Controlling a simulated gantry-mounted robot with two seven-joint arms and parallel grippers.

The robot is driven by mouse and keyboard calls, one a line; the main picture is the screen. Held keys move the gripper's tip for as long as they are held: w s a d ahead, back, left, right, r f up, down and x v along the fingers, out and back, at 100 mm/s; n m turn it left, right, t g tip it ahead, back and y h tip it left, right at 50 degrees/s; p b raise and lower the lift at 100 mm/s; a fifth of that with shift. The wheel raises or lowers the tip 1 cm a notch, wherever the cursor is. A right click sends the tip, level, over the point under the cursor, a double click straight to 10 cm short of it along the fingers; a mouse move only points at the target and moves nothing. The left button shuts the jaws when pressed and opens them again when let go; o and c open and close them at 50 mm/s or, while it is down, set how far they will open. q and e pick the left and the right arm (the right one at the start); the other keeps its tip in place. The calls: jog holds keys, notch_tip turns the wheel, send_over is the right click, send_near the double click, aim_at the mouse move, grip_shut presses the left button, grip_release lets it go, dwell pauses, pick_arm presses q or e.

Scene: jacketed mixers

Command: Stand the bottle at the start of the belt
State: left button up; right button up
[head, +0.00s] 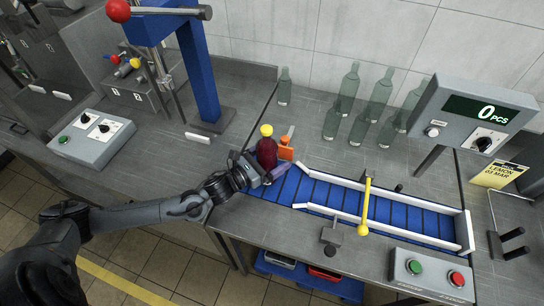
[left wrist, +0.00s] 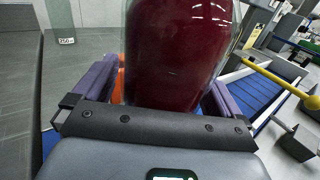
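A dark red bottle (head: 267,152) with a yellow cap stands upright at the left end of the blue conveyor belt (head: 322,196). Whether its base touches the belt is hidden by the gripper. My left gripper (head: 265,175) reaches in from the left with its purple fingers on both sides of the lower bottle and looks shut on it. In the left wrist view the bottle (left wrist: 180,55) fills the space between the fingers. My right gripper is in neither view.
An orange part (head: 286,148) stands just behind the bottle. Several empty glass bottles (head: 347,90) stand behind. A counter display (head: 474,115) reads 0 PCS. A button box (head: 432,273) sits at front right.

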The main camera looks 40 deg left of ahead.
pick_arm(q)
jog(key=shift+r, duration=0.15)
jog(key=shift+s+a, duration=0.1)
jog(key=shift+s, duration=0.2)
jog(key=p+v, duration=0.2)
jog(key=v, duration=0.9)
jog(key=shift+s, duration=0.2)
jog(key=shift+a, duration=0.1)
